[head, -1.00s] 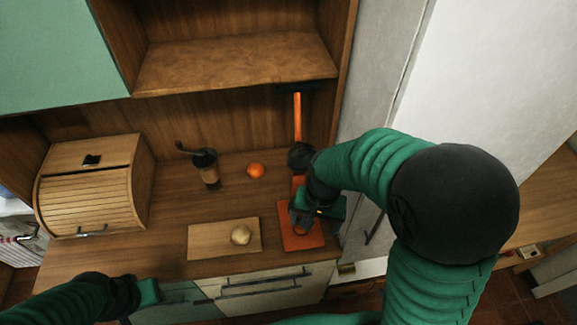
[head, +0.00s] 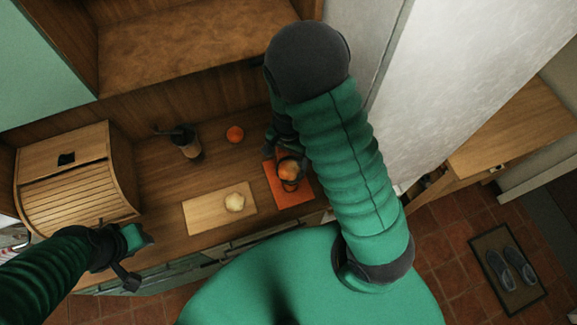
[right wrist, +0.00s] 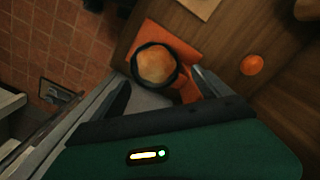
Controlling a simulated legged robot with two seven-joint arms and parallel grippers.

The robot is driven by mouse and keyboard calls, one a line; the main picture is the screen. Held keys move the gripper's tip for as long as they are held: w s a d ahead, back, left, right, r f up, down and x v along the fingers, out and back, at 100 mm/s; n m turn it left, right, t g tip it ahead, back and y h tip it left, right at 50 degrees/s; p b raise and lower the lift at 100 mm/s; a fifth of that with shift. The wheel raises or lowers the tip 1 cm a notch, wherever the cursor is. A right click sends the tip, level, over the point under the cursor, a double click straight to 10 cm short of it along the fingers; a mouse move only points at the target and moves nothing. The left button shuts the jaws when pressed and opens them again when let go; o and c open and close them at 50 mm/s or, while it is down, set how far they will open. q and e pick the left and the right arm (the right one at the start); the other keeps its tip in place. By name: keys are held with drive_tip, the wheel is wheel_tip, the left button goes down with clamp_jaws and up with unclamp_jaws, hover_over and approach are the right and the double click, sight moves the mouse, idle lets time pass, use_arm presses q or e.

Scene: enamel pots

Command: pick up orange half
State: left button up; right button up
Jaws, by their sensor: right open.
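A small round orange fruit (head: 235,134) lies on the wooden counter beside the grinder; it also shows in the right wrist view (right wrist: 251,64). I cannot tell whether it is a half. A second, paler orange round piece (right wrist: 156,66) sits inside a dark-rimmed round vessel on the orange board; it shows in the head view too (head: 289,172). My right gripper (right wrist: 160,96) is open and empty, its fingers on either side of that vessel's near edge, apparently above it. In the head view my right arm partly hides this gripper (head: 285,149). My left gripper (head: 134,258) is at the counter's front left, its jaws unclear.
The orange board (head: 295,198) lies at the counter's right. A pale cutting board (head: 205,214) with a cream lump (head: 234,202) lies left of it. A grinder (head: 188,146) and a wooden bread box (head: 72,178) stand further left. A shelf (head: 190,45) overhangs the back.

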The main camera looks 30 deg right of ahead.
sight(289, 165)
drive_tip(key=f, duration=0.2)
drive_tip(key=f+p, duration=0.1)
drive_tip(key=f, duration=0.1)
drive_tip(key=shift+s+a, duration=0.2)
drive_tip(key=shift+s, duration=0.15)
drive_tip(key=shift+s+f, duration=0.25)
drive_tip(key=shift+f, duration=0.1)
drive_tip(key=shift+w, duration=0.25)
drive_tip(key=c, duration=0.9)
drive_tip(key=shift+s, duration=0.1)
drive_tip(key=c, duration=0.7)
drive_tip(key=shift+c, duration=0.2)
